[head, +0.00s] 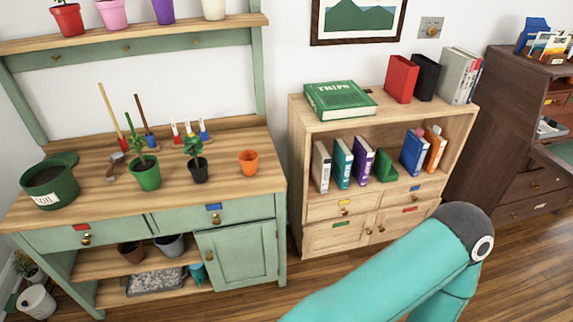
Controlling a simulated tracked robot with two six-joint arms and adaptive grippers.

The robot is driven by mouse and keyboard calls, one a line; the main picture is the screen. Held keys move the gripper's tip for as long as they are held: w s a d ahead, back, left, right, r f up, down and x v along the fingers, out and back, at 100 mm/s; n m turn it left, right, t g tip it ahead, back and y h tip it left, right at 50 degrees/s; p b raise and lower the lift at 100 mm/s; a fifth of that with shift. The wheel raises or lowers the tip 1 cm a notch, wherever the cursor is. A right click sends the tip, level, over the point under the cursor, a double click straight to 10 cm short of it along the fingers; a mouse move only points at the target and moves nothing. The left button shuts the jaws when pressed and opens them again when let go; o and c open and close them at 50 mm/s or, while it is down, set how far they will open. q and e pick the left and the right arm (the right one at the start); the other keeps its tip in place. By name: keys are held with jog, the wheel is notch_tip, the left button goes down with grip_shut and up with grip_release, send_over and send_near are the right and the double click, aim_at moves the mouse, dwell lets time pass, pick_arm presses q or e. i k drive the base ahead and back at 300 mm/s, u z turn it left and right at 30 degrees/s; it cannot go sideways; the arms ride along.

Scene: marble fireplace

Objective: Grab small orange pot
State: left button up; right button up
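The small orange pot (248,162) stands upright on the wooden top of the green potting bench (225,180), near its right end. It looks empty. To its left is a black pot (198,171) with a plant. A teal arm link of mine crosses the lower right of the head view, in front of the bookshelf and floor. Neither of my grippers shows in this view, so I cannot see whether they are open or shut.
A green pot with a plant (146,177) and a dark green soil bucket (49,187) stand further left on the bench. Several pots line the upper shelf (150,38). A wooden bookcase (297,140) stands to the right. The bench top around the orange pot is mostly clear.

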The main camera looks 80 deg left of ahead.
aim_at(248, 159)
jog(key=z, duration=0.35)
jog(key=i, duration=0.4)
jog(key=u, duration=2.25)
jog(key=i, duration=0.25)
jog(key=u, duration=1.9)
jog(key=k, duration=0.6)
jog(key=u, duration=0.4)
jog(key=i, duration=1.65)
jog(key=z, duration=0.35)
